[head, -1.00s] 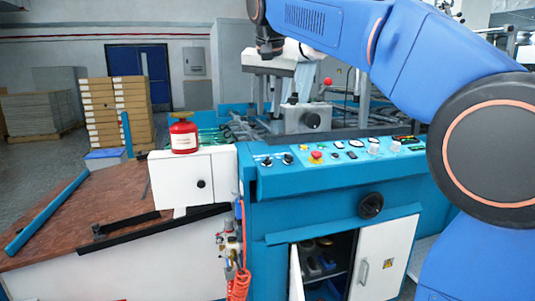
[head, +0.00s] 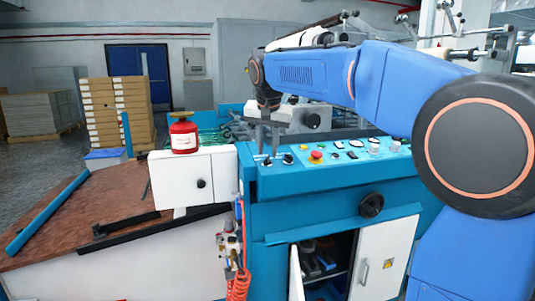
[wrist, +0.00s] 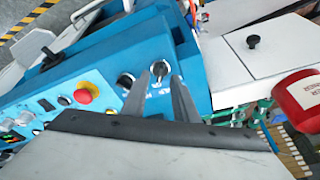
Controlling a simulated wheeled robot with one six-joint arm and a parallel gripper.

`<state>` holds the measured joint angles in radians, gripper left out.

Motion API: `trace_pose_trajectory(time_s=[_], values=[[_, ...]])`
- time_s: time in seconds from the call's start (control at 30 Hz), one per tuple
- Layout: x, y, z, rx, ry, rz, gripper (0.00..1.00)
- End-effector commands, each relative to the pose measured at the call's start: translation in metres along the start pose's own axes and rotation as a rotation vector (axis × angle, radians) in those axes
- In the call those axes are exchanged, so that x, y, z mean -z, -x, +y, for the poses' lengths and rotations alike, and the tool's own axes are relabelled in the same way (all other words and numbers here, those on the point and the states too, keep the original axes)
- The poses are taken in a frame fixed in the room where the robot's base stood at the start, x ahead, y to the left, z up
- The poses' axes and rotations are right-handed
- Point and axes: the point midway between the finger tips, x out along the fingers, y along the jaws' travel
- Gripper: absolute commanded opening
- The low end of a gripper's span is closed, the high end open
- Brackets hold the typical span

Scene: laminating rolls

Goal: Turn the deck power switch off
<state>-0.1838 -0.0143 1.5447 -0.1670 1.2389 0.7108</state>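Two black rotary switches sit side by side at the left end of the blue control panel (head: 330,180). The left one (head: 267,162) is just below my fingertips in the head view. My gripper (head: 269,153) points down, fingers apart and empty; contact with the switch cannot be told.
A red emergency button (head: 316,155) and several small buttons lie right of the switches. A red can (head: 183,136) stands on a white cabinet (head: 195,178) to the left. A cabinet door (head: 385,245) and an open compartment are below the panel.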

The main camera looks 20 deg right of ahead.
Motion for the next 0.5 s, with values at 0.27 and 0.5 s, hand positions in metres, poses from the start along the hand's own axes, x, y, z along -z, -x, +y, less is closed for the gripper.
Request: trace_pose_trajectory(time_s=[0.27, 0.5], values=[[0.000, -0.023, 0.000, 0.000, 0.000, -0.001, 0.27], [0.000, -0.025, 0.000, 0.000, 0.000, 0.000, 0.27]])
